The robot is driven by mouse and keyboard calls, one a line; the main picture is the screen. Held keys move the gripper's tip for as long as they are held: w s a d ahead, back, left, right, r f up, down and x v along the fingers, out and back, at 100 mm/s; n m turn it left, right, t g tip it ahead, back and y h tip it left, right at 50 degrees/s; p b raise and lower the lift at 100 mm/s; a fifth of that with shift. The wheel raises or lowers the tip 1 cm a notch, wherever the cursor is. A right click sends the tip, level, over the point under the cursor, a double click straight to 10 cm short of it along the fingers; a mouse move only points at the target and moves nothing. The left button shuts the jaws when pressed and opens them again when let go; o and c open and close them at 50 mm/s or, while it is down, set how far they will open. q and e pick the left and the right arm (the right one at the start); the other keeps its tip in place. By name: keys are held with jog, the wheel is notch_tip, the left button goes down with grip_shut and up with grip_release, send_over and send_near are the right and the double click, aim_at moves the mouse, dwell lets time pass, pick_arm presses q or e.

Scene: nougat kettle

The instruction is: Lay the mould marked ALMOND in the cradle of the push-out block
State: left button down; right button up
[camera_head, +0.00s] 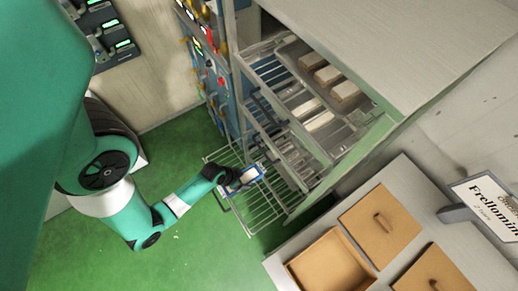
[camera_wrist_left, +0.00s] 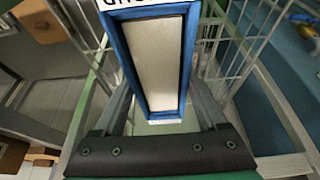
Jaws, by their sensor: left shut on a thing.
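My left gripper (camera_head: 230,178) is shut on a blue-framed mould (camera_head: 245,178) with a pale filling. It holds the mould over the pulled-out wire rack at the cabinet's open front. The label is cut off by the picture edge, so I cannot read the full word. I cannot make out the push-out block or its cradle. My right gripper is not in view.
The wire rack (camera_head: 262,217) sticks out from the open cabinet (camera_head: 440,45). Trays inside hold pale blocks (camera_head: 346,91). Green floor lies open left of the rack.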

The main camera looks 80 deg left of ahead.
pick_arm(q)
jog(key=shift+s+r, duration=0.25)
jog(key=shift+s, duration=0.25)
jog(key=shift+s+r, duration=0.25)
jog(key=shift+s, duration=0.2)
notch_tip(320, 180, up, 15)
jog(key=p, duration=1.5)
jog(key=shift+f, duration=0.2)
